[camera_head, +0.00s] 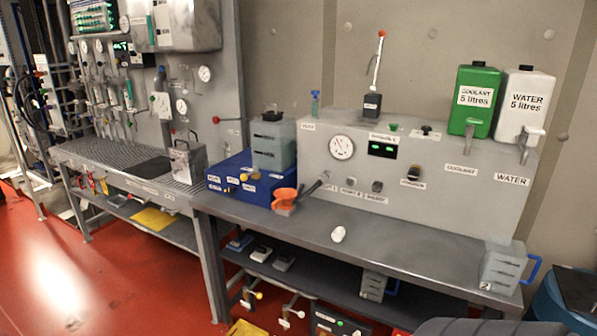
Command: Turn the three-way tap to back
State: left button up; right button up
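No part is clearly readable as the three-way tap, and no label saying "back" can be made out. A dark lever handle (312,187) sticks out at the lower left of the grey bench unit (450,187), beside an orange funnel-like cup (285,198). Several dark knobs, one of them a knob (377,187), sit on the unit's front with small labels too blurred to read. A red-ended lever (217,120) sticks out left of the blue box (240,178). Neither of my grippers is in view.
The bench top (390,243) is mostly clear, with a small white object (338,234) on it. A grey jug (503,267) marked 2 stands at its right end. A green coolant can (474,100) and a white water can (523,104) stand on the unit.

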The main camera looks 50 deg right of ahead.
aim_at(244, 177)
jog(key=z, duration=1.2)
